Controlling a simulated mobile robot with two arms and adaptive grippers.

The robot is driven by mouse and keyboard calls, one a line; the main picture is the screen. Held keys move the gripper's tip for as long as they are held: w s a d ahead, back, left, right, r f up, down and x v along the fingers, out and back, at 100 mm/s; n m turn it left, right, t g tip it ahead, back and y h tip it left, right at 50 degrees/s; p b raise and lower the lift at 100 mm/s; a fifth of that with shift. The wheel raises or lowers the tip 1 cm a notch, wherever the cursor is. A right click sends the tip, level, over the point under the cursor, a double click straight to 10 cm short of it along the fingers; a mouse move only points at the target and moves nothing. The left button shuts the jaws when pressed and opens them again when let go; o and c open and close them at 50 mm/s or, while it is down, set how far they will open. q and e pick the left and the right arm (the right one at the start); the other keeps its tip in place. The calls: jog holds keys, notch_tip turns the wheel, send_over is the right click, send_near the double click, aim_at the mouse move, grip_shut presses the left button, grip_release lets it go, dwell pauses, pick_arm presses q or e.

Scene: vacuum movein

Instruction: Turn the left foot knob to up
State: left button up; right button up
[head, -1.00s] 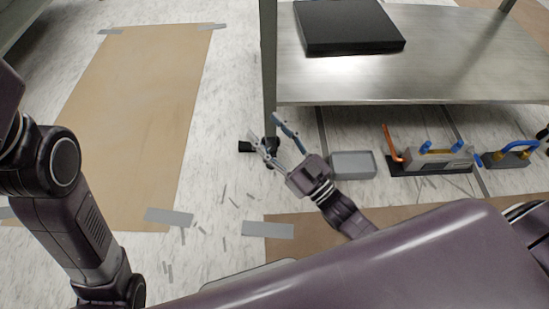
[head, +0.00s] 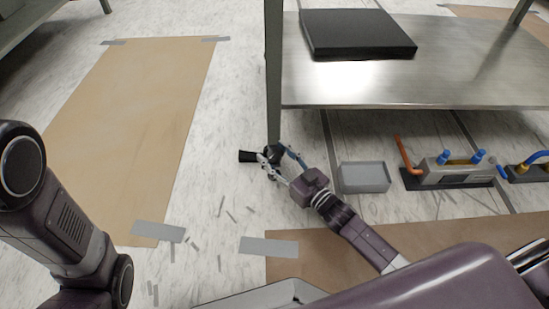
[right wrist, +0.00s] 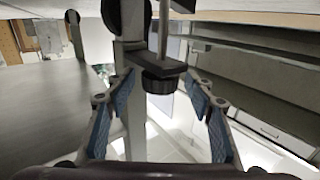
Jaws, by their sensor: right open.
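The left foot knob (head: 273,151) is a small dark part at the bottom of the table's front left leg (head: 273,80). In the right wrist view a black ribbed round knob (right wrist: 160,80) shows ahead, under a dark flat bracket. My right gripper (head: 273,153) is at the foot, its fingers reaching toward it from the lower right. In the right wrist view my right gripper (right wrist: 160,105) is open, with blue finger pads on either side and the knob between and beyond the tips. I cannot tell whether a finger touches it. My left gripper is out of view.
A black piece (head: 248,156) sticks out left of the foot. A black slab (head: 358,33) lies on the metal shelf (head: 430,85). A grey tray (head: 364,177) and a grey device with blue knobs (head: 455,170) are right of my gripper. Brown sheets (head: 130,130) cover some floor.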

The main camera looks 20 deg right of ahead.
jog(key=c, duration=1.2)
jog(key=shift+w+a+r+y, duration=0.1)
jog(key=shift+y, duration=0.2)
